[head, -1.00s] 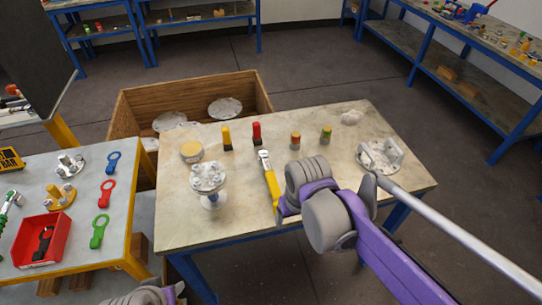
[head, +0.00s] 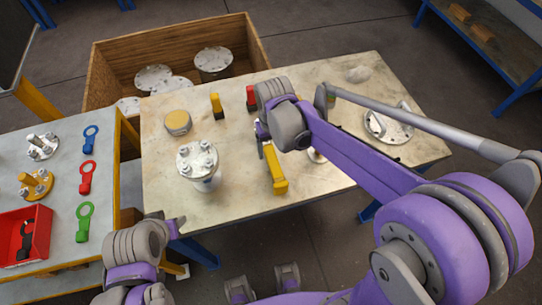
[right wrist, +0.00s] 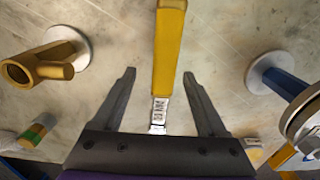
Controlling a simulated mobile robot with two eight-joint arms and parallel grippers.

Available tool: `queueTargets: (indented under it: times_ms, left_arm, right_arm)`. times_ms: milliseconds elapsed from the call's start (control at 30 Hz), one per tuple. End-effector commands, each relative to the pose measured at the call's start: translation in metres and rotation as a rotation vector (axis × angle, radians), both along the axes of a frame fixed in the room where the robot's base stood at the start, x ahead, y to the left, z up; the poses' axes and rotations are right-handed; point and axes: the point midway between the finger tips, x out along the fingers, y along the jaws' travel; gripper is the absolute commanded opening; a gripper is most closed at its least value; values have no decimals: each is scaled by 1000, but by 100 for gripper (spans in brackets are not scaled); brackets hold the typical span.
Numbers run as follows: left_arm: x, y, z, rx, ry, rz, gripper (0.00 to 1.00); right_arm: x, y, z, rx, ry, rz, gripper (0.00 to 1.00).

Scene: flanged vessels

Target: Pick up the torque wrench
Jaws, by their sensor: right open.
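The torque wrench (head: 275,172) lies on the stone-topped table, with a yellow handle and a silver-grey shaft. Its handle (right wrist: 168,45) shows upright in the right wrist view, with the silver marked neck below it. My right gripper (head: 262,140) is open over the neck end of the wrench and hides its head in the head view. In the right wrist view its two fingers (right wrist: 159,76) stand on either side of the wrench, apart from it. My left gripper (head: 178,224) is at the lower left, in front of the table; its jaws are not clear.
A flanged vessel (head: 199,168) stands left of the wrench. A yellow-topped can (head: 178,122) and small yellow and red items (head: 252,98) stand behind. A handled flange (head: 388,124) lies right. A wooden crate (head: 100,70) is behind; a left table holds a red tray (head: 42,238).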

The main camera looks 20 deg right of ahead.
Motion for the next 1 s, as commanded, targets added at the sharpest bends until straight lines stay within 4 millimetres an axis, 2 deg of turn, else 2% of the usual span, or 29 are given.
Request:
queueTargets:
  times_ms: [333, 667, 1000]
  left_arm:
    - [0, 0, -2, 0, 1, 0, 50]
    - [0, 0, -2, 0, 1, 0, 50]
    - [0, 0, -2, 0, 1, 0, 50]
  right_arm:
    - [0, 6, -45, 0, 0, 0, 75]
    - [0, 6, -51, 0, 0, 0, 73]
    - [0, 6, -51, 0, 0, 0, 12]
